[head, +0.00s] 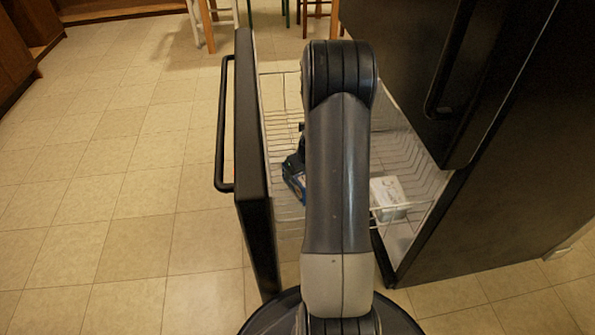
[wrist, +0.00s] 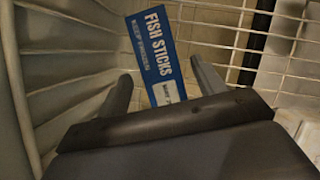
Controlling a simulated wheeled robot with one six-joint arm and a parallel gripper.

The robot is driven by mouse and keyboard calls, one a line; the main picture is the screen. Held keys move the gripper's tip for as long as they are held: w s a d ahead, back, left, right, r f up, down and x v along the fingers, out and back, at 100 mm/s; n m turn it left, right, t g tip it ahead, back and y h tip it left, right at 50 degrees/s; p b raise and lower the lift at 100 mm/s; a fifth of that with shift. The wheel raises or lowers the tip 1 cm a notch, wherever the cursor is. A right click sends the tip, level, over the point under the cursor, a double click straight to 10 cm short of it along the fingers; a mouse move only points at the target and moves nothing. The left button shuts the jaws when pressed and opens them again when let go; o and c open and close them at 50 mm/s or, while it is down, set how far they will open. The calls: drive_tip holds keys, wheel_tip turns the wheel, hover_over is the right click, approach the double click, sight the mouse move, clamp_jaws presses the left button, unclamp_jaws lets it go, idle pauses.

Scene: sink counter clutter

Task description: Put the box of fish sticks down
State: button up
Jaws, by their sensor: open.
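The blue box of fish sticks (wrist: 158,48) shows in the wrist view, its lettering facing the camera, inside the wire basket (wrist: 225,30). My gripper (wrist: 163,78) is open, with one finger on each side of the near end of the box. Gaps show between the fingers and the box in this view. In the head view, the box (head: 295,181) is in the pulled-out freezer drawer's basket (head: 408,150), partly hidden behind my arm. My gripper is mostly hidden there too.
A white box (head: 388,198) lies in the basket to the right of my arm. The black drawer front (head: 254,150) with its handle (head: 222,125) stands at the left. The black freezer (head: 500,190) is at the right. Tiled floor (head: 110,200) is clear at the left.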

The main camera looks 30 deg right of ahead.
drive_tip(key=p+v, duration=0.2)
drive_tip(key=v, duration=0.4)
drive_tip(key=shift+s+r, duration=0.1)
drive_tip(key=shift+r, duration=0.15)
